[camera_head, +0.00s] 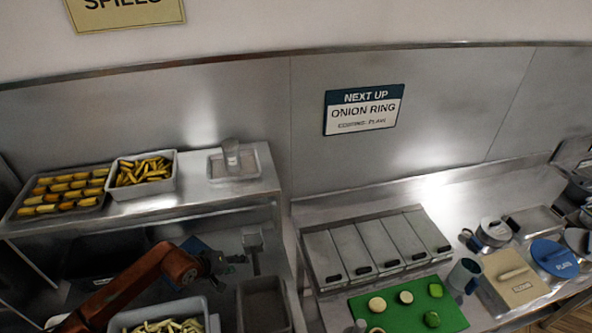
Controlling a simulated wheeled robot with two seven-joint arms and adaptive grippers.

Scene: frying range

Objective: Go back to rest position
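My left arm comes in from the lower left, and its dark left gripper (229,264) is below the raised shelf. It is small and dim, so I cannot tell whether its fingers are open or shut. A grey upright piece (253,247) is just right of the fingertips in the picture; I cannot tell whether they touch. My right gripper is out of view.
The shelf (215,200) holds trays of yellow pieces and a clear cup (231,152). Below are a bin of pale strips (165,328) and an empty bin (265,308). Right are lidded containers (375,248), a green board (395,312) and a mug (464,277).

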